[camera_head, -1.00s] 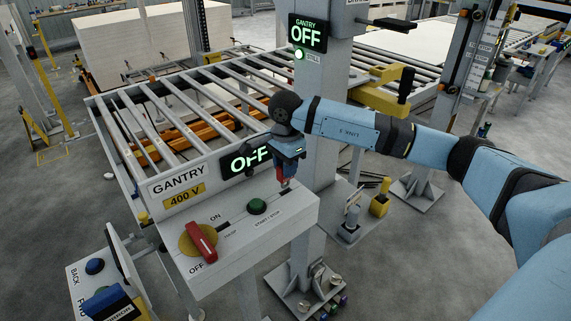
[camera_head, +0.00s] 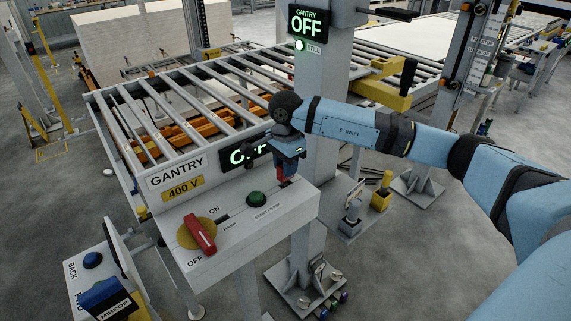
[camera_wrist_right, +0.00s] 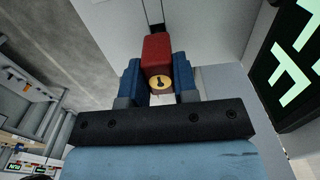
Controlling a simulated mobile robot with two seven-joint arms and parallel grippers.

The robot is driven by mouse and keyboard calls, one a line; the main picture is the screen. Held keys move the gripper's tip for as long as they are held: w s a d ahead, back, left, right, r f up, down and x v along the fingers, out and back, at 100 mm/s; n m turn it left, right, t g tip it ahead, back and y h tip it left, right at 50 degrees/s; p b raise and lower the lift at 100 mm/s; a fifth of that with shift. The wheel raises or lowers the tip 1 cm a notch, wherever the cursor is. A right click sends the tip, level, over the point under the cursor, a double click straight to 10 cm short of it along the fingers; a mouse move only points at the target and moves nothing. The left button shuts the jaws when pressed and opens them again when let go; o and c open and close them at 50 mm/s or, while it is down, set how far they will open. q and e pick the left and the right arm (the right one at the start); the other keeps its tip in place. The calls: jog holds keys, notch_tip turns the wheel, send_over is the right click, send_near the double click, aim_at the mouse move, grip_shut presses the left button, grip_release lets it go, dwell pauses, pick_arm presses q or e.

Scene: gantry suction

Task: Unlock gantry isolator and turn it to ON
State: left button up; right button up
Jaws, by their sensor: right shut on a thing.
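The isolator's red handle (camera_head: 201,235) sits on a yellow round plate (camera_head: 184,238) on the sloped top of the grey GANTRY 400 V box (camera_head: 245,235). Its upper end points up-left and its lower end lies on the OFF side. My right gripper (camera_head: 287,171) is over the box's right end, shut on a red padlock (camera_head: 283,174). In the right wrist view the padlock (camera_wrist_right: 156,52) is between the blue fingers, its brass keyhole face towards the camera and its thin shackle (camera_wrist_right: 154,15) beyond. Whether it touches the box is unclear. My left gripper is out of view.
A green button (camera_head: 256,198) stands on the box top between handle and padlock. A lit OFF display (camera_head: 240,156), partly hidden by my gripper, stands behind. A grey post with another OFF sign (camera_head: 309,22) rises close behind my right arm.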

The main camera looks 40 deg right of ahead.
jog(key=shift+f+b, duration=0.8)
jog(key=shift+f, duration=0.3)
jog(key=o, duration=1.1)
jog(key=shift+r, duration=0.1)
jog(key=shift+c, duration=0.2)
notch_tip(320, 180, up, 14)
jog(key=shift+b, duration=0.45)
jog(key=shift+c, duration=0.4)
